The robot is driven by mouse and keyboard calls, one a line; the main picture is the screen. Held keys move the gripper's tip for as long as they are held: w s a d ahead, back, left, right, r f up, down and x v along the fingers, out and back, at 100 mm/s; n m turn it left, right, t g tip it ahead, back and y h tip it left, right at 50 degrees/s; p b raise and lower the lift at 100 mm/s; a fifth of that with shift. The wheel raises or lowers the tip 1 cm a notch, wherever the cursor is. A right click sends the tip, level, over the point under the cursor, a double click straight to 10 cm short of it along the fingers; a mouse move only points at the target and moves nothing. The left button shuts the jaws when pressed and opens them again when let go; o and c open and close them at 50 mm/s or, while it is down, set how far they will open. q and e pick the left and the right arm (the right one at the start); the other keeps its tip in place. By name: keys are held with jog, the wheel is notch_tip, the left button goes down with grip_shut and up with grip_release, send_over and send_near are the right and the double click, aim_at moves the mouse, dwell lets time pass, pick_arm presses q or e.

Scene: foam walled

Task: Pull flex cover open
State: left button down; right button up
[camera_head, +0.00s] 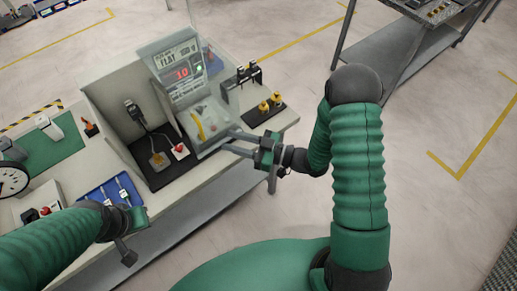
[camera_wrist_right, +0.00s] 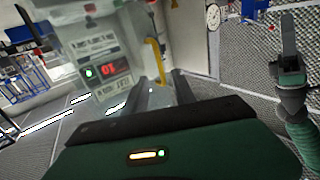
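The flex cover (camera_head: 207,118) is a clear panel with a yellow handle (camera_head: 200,128), at the front of the tester with the red display (camera_head: 182,73). In the right wrist view the yellow handle (camera_wrist_right: 155,62) stands upright beyond the fingertips, roughly between them. My right gripper (camera_head: 230,142) reaches in from the right, its two fingers apart and empty, close to the cover. Whether a finger touches it I cannot tell. My left gripper (camera_head: 128,238) is low at the left, over the bench's front edge; its finger opening is unclear.
A grey-walled booth with a dark mat (camera_head: 160,160) stands left of the tester. A blue tray (camera_head: 112,192) lies near my left gripper. A black block with yellow knobs (camera_head: 264,107) sits right of the tester. The floor to the right is open.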

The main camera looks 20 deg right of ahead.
jog(key=b+v, duration=0.1)
jog(key=v, duration=0.7)
jog(key=shift+s+d, duration=0.1)
